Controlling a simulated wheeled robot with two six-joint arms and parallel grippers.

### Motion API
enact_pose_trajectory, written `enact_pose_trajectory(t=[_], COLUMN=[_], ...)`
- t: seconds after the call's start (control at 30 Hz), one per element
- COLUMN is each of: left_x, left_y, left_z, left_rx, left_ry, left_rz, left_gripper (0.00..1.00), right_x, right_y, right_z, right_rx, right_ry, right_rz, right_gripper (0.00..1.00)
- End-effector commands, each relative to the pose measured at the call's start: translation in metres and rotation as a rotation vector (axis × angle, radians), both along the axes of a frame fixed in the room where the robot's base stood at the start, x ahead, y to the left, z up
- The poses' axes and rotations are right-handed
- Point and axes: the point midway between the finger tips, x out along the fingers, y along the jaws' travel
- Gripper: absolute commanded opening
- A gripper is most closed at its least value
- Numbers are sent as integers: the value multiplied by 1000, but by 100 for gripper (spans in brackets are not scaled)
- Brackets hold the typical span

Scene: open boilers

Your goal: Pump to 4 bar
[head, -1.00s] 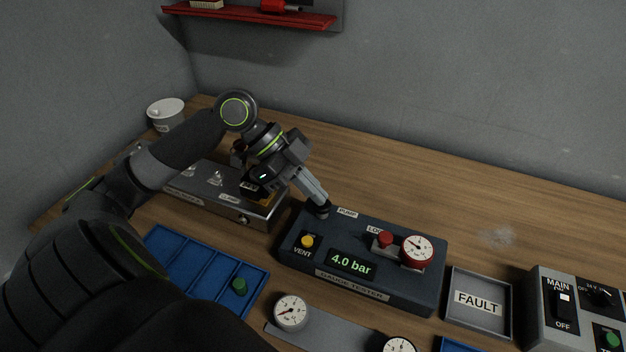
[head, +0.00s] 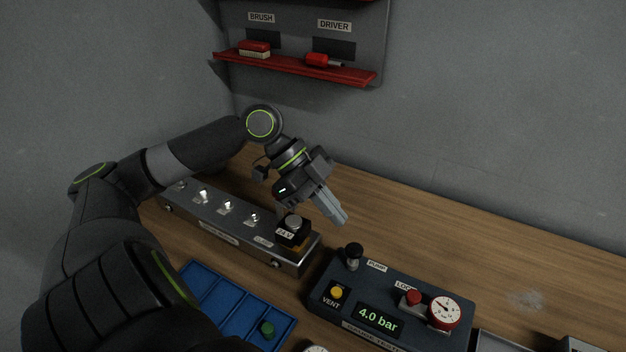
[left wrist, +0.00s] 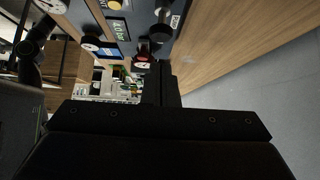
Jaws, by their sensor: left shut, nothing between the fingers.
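The gauge tester (head: 392,308) is a dark blue box on the bench with a green display (head: 378,319) reading 4.0 bar. Its black pump knob (head: 353,256) stands up at the back left corner, next to the PUMP label. A yellow VENT button (head: 336,292), a red LOCK knob (head: 414,297) and a red-rimmed gauge (head: 443,312) are on top. My left gripper (head: 343,219) is shut and empty, above and behind the pump knob, apart from it. The pump knob also shows in the left wrist view (left wrist: 160,32). My right gripper is not in view.
A metal rail box with several switches (head: 228,207) and a black 24 V block (head: 292,232) lies left of the tester. A blue tray (head: 222,307) holds a green cap (head: 267,328). A red shelf (head: 300,66) hangs on the wall. The bench behind the tester is clear.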

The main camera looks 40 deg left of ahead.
Motion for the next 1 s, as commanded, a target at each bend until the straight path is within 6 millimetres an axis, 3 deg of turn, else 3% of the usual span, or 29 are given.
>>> enact_pose_trajectory(t=[0.5,1.0], left_x=[-9,-10], left_y=[34,39], left_z=[36,41], left_rx=[2,-2], left_ry=[3,-1], left_rz=[1,2], left_gripper=[0,0], right_x=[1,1], right_y=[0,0], right_z=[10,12], right_rx=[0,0], right_ry=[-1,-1], right_rz=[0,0], right_gripper=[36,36])
